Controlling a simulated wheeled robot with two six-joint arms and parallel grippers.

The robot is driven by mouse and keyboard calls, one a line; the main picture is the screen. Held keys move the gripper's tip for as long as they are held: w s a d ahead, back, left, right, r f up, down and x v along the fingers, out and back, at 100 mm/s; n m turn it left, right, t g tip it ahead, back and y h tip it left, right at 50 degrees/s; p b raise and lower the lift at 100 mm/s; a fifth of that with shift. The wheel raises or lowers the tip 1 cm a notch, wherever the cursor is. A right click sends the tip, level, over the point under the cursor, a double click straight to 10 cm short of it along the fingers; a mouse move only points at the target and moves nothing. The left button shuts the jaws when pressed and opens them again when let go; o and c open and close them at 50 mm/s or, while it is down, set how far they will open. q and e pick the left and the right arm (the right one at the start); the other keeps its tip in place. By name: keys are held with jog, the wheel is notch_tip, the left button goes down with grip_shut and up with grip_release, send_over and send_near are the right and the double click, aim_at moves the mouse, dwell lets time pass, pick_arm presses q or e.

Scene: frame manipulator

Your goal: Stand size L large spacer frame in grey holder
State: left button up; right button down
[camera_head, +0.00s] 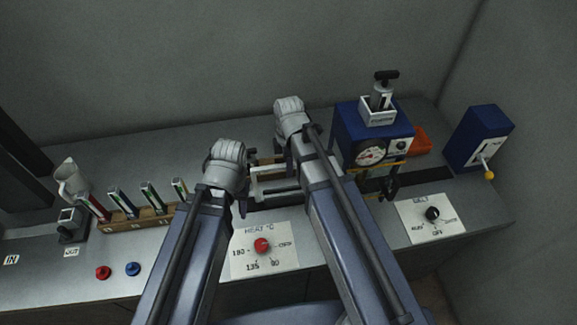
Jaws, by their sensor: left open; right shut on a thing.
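A pale, open frame-like piece (274,188) shows between my two arms, partly hidden by them; I cannot read a size mark on it. My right gripper (284,150) is shut and appears to hold this pale frame, though its fingertips are mostly hidden behind the arm. My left gripper (243,195) is open beside the left end of the pale frame, its fingers partly hidden by its wrist. A small dark grey block with a pale top (70,222), perhaps the grey holder, stands at the far left of the bench, apart from both grippers.
A wooden rack (152,217) with several coloured upright pieces stands left of my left arm. A blue press with a gauge (372,135), an orange tray (420,141) and a blue lever box (478,138) stand right.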

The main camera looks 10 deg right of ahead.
jog(key=shift+f+b, duration=0.3)
dwell(0.5)
jog(key=c, duration=0.7)
grip_release()
notch_tip(320, 180, up, 8)
jog(key=p, duration=0.8)
jog(key=shift+f, duration=0.1)
